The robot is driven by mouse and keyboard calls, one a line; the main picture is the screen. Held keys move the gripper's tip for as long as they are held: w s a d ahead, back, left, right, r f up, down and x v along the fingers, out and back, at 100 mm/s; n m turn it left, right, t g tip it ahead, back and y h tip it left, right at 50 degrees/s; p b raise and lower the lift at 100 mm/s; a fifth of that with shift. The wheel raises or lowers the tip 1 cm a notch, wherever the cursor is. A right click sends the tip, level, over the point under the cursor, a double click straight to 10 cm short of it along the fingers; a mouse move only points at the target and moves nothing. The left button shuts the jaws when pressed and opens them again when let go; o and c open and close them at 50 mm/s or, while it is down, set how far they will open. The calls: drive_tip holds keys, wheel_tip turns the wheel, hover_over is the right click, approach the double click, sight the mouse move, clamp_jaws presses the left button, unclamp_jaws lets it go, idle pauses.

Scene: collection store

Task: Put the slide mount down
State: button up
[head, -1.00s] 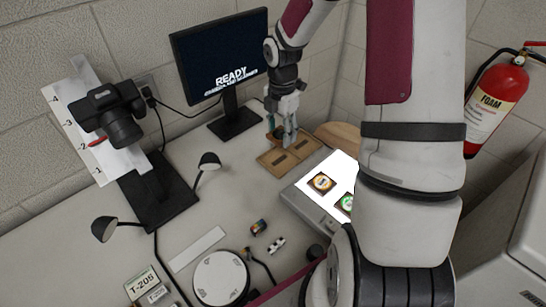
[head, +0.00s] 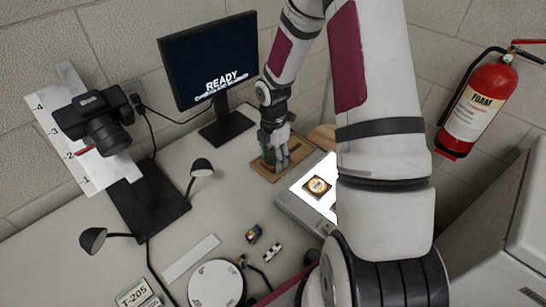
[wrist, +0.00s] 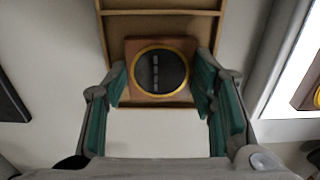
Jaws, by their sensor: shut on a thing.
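The slide mount (wrist: 133,86) is a brown square with a dark round middle and a yellow ring. In the wrist view it sits between the fingertips of my gripper (wrist: 160,82), which is shut on it. It lies over the near end of a shallow wooden tray (wrist: 160,12) with dividers; I cannot tell if it touches the tray floor. In the head view my gripper (head: 276,163) points down at the tray (head: 294,168), and its fingers hide the mount.
A lit light panel (head: 300,190) with other slide mounts (head: 318,186) lies right of the tray. A monitor (head: 212,65) stands behind left. A camera stand (head: 150,205) with lamps is at left. Small items and a round white dish (head: 216,284) lie in front.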

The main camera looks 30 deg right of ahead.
sight(273, 161)
drive_tip(key=shift+f, duration=0.15)
drive_tip(key=o, duration=1.1)
wheel_tip(273, 161, up, 12)
drive_tip(key=p, duration=0.2)
drive_tip(key=s+a+r+m+t+h, duration=0.1)
drive_tip(key=s+a+r+m, duration=0.3)
drive_tip(key=r, duration=0.4)
drive_tip(key=s+a+r+m+h, duration=0.1)
drive_tip(key=s+a+r+m, duration=0.2)
drive_tip(key=s+r+m, duration=0.35)
drive_tip(key=s+a+r+m+t, duration=0.1)
drive_tip(key=s+a+r+m, duration=0.1)
drive_tip(key=s, duration=0.3)
drive_tip(key=s+a+r+m+y, duration=0.1)
drive_tip(key=s+a+r+m, duration=0.1)
drive_tip(key=s+a+m, duration=0.1)
drive_tip(key=s+a+r+m+t+y, duration=0.1)
drive_tip(key=s+a+r+m, duration=0.1)
drive_tip(key=s+m, duration=0.2)
drive_tip(key=shift+s+a+r+m+t, duration=0.1)
drive_tip(key=shift+s+r+m+t, duration=0.1)
drive_tip(key=shift+s, duration=0.55)
drive_tip(key=shift+s+a+r+m+t, duration=0.1)
drive_tip(key=shift+s+m, duration=0.05)
drive_tip(key=shift+s, duration=0.55)
